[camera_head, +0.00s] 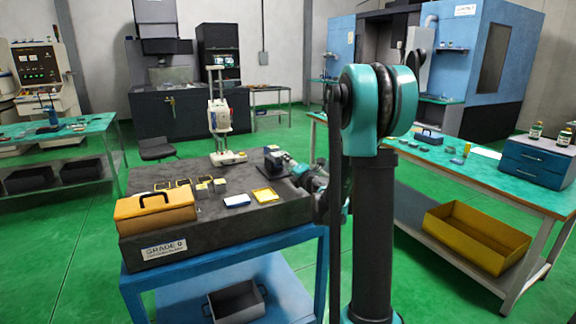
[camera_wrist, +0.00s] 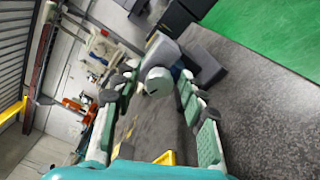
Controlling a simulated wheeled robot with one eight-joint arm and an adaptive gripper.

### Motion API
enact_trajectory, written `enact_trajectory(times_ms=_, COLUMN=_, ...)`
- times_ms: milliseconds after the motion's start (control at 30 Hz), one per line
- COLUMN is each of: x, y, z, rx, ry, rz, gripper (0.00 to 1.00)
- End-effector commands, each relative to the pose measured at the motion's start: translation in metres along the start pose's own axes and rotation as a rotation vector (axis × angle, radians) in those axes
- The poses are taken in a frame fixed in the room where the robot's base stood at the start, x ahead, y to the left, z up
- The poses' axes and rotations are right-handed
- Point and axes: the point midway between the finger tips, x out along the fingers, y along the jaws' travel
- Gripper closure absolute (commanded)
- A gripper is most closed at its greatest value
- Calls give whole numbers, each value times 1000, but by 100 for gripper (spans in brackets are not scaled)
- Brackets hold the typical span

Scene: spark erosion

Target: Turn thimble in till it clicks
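In the wrist view a rounded grey-green end piece (camera_wrist: 158,82), which looks like the thimble, points toward me from a dark grey block-like body (camera_wrist: 200,62). My gripper (camera_wrist: 154,88) is open, with one finger on each side of this end piece. A gap shows on the left; on the right the finger is very close, and I cannot tell whether it touches. In the head view a small dark device (camera_head: 273,158) stands at the right edge of the granite plate (camera_head: 255,222). My gripper (camera_head: 298,172) is just right of it, partly hidden by my arm.
On the plate are an orange case (camera_head: 155,212), a blue-and-white block (camera_head: 237,200), a yellow-framed piece (camera_head: 265,195) and a white stand (camera_head: 218,120). A bench (camera_head: 465,180) with a yellow bin (camera_head: 475,236) below stands to the right. Green floor lies open at left.

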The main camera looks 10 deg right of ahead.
Motion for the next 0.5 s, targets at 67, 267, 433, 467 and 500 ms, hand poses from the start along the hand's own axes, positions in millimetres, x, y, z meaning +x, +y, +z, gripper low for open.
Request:
enact_trajectory(times_ms=67, x=0, y=0, z=0, rx=0, ry=0, rz=0, gripper=54)
enact_trajectory(times_ms=267, x=0, y=0, z=0, rx=0, ry=0, rz=0, gripper=54)
enact_trajectory(times_ms=433, x=-11, y=0, z=1, rx=0, ry=-2, rz=-1, gripper=54)
enact_trajectory(times_ms=467, x=-16, y=0, z=1, rx=0, ry=-2, rz=-1, gripper=54)
enact_trajectory(times_ms=500, x=-22, y=0, z=1, rx=0, ry=-2, rz=-1, gripper=54)
